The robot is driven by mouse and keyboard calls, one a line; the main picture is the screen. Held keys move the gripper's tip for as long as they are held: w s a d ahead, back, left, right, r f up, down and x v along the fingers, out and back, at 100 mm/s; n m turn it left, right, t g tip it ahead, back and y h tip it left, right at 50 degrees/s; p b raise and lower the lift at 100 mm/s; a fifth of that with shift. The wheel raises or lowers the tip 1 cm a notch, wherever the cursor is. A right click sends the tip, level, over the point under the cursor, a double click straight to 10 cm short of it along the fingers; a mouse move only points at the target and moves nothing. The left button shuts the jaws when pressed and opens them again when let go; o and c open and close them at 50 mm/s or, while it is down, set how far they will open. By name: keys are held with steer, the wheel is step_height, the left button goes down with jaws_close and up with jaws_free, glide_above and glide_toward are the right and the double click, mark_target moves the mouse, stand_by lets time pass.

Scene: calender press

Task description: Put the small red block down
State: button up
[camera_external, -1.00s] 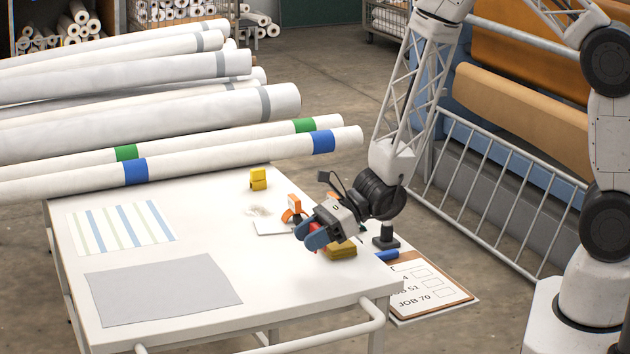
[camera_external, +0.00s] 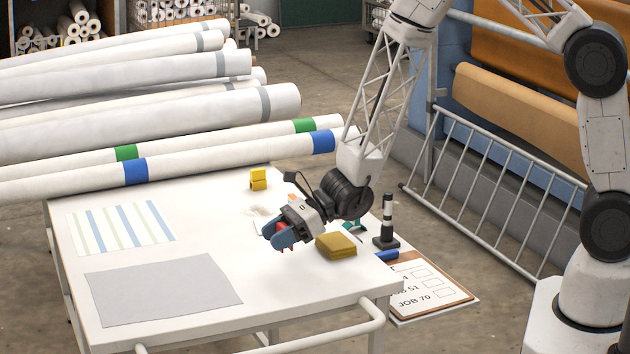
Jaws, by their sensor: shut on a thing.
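My gripper (camera_external: 275,236) is over the middle of the white table, its blue-grey fingers pointing left and down. It is shut on the small red block (camera_external: 283,226). Only bits of red show between and beside the fingers; the rest of the block is hidden. I cannot tell whether the block touches the table (camera_external: 200,236).
A mustard block (camera_external: 337,246) lies just right of my gripper. A yellow object (camera_external: 258,179) stands behind. A black-and-white post (camera_external: 386,224) stands at the right edge. A grey sheet (camera_external: 163,289) and a striped sheet (camera_external: 121,227) lie left. Long white rolls (camera_external: 190,157) lie behind.

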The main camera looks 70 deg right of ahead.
mark_target(277, 265)
steer(key=shift+f, duration=1.75)
steer(key=shift+f, duration=0.15)
steer(key=o, duration=0.9)
steer(key=shift+s+d+r, duration=0.45)
steer(key=shift+d+r, duration=0.05)
steer(key=v, duration=1)
steer(key=shift+s+d, duration=0.15)
steer(key=shift+s, duration=0.05)
steer(key=shift+r, duration=0.15)
